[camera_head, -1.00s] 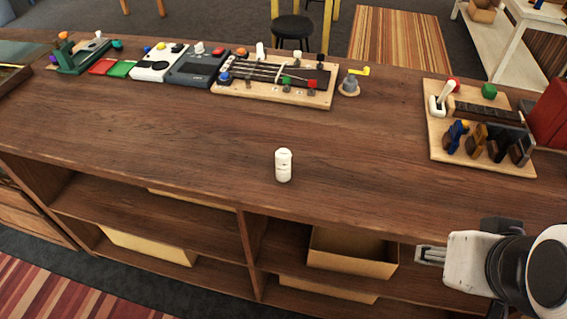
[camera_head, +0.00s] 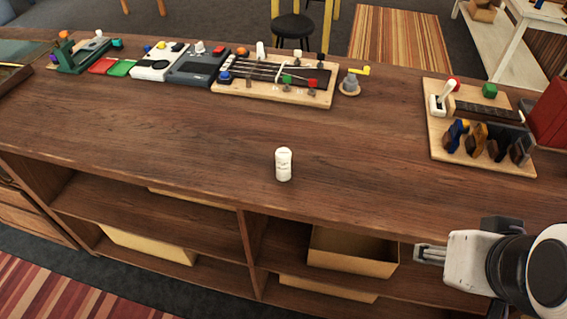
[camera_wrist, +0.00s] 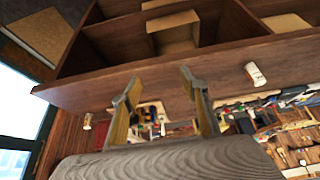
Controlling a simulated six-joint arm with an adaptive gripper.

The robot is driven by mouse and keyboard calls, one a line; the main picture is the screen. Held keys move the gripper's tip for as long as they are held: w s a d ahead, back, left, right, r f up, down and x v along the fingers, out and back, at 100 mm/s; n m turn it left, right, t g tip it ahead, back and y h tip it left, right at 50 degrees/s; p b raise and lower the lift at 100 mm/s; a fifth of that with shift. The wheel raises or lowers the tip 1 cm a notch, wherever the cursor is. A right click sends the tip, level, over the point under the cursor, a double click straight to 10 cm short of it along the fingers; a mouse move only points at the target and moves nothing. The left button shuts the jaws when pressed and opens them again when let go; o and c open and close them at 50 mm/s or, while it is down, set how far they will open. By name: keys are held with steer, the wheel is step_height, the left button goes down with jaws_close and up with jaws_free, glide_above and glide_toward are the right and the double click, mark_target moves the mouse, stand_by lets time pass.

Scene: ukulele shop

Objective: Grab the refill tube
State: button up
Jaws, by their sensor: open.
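The refill tube looks to be the small white cylinder (camera_head: 284,164) standing upright on the wooden counter, near its front edge. It also shows in the wrist view (camera_wrist: 255,75), right of my fingers. My gripper (camera_head: 430,254) is at the lower right in the head view, in front of the counter and well apart from the cylinder. In the wrist view my gripper (camera_wrist: 158,88) has its two fingers spread with nothing between them.
A wooden board with strings and knobs (camera_head: 322,99) lies at the back. A board with clamps and a fretboard piece (camera_head: 520,166) lies at the right, beside a red box (camera_head: 550,115). The counter (camera_head: 180,140) is clear around the cylinder. Open shelves are below.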

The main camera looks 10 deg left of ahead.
steer(key=w+a+r+n+t+y, duration=0.1)
steer(key=w+r+n+t, duration=0.15)
steer(key=w, duration=1.05)
steer(key=w+a+r+n+t, duration=0.15)
steer(key=w+n+t, duration=0.25)
steer(key=w, duration=0.9)
steer(key=w+a+f+n+g+y, duration=0.1)
steer(key=a+f+n+y, duration=0.15)
steer(key=a, duration=0.35)
steer(key=w+a+f+n+g+y, duration=0.1)
steer(key=a+f+n+y, duration=0.1)
steer(key=a+y, duration=0.25)
steer(key=n+g+y, duration=0.4)
steer(key=g+y, duration=0.1)
steer(key=g, duration=0.1)
glide_toward(286, 153)
steer(key=w+a, duration=0.2)
steer(key=shift+s+a+f+g, duration=0.25)
steer(key=shift+s+a+f, duration=0.2)
steer(key=shift+f, duration=0.1)
steer(key=shift+x, duration=1.25)
